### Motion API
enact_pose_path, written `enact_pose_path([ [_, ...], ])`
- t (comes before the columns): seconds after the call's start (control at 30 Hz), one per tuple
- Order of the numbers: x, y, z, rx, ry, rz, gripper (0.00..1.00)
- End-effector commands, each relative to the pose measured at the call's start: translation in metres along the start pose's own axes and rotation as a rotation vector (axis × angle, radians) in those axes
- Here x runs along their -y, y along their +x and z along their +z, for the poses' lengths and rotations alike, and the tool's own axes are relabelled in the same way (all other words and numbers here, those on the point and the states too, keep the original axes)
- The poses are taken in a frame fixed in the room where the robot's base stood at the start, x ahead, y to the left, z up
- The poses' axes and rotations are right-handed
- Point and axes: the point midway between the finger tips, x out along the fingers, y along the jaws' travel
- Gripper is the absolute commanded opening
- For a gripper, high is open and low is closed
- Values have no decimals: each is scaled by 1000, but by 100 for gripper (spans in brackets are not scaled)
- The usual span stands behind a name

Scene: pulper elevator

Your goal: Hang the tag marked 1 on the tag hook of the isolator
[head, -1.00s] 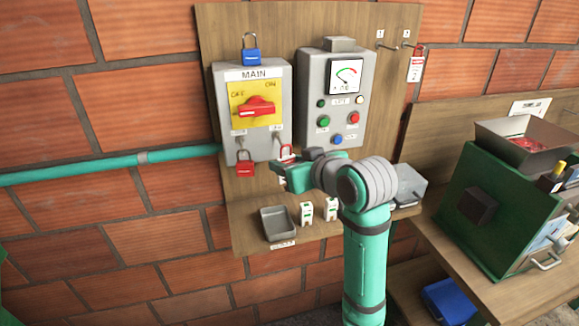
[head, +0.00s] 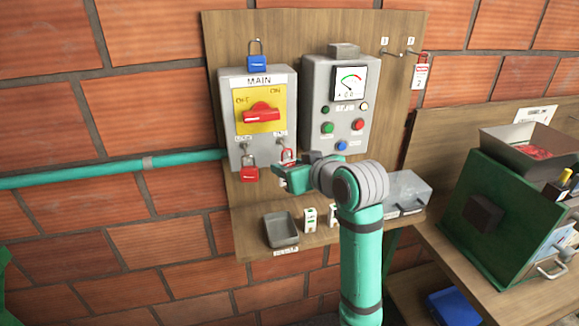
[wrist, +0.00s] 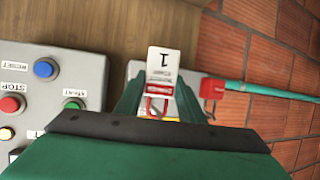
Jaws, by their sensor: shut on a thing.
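My gripper (head: 280,171) is shut on the white tag marked 1 (wrist: 160,62), which shows between the two fingers (wrist: 160,98) in the wrist view. The tag has a red band, and a red loop shows beside it. The isolator (head: 284,94) is the grey box labelled MAIN with a red handle on a yellow plate. Its right lower hook (head: 281,141) is just above my gripper in the head view. A red padlock (head: 249,174) hangs at the left lower hook. I cannot tell whether the tag touches the hook.
A blue padlock (head: 257,64) is on top of the isolator. The control box (head: 317,80) with buttons and a meter is to the right. Tag 2 (head: 420,76) hangs at the board's upper right. A grey tray (head: 280,229) and small white items (head: 310,217) sit on the shelf below.

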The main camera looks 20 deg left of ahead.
Motion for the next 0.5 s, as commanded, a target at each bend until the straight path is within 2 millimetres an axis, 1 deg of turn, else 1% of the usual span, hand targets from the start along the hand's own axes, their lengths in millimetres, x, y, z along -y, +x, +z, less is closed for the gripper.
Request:
enact_pose_path([
  [0.43,1,0,0,0,0,-1,14],
  [0.47,0,0,0,0,0,0,40],
  [0.5,0,0,0,0,0,0,49],
])
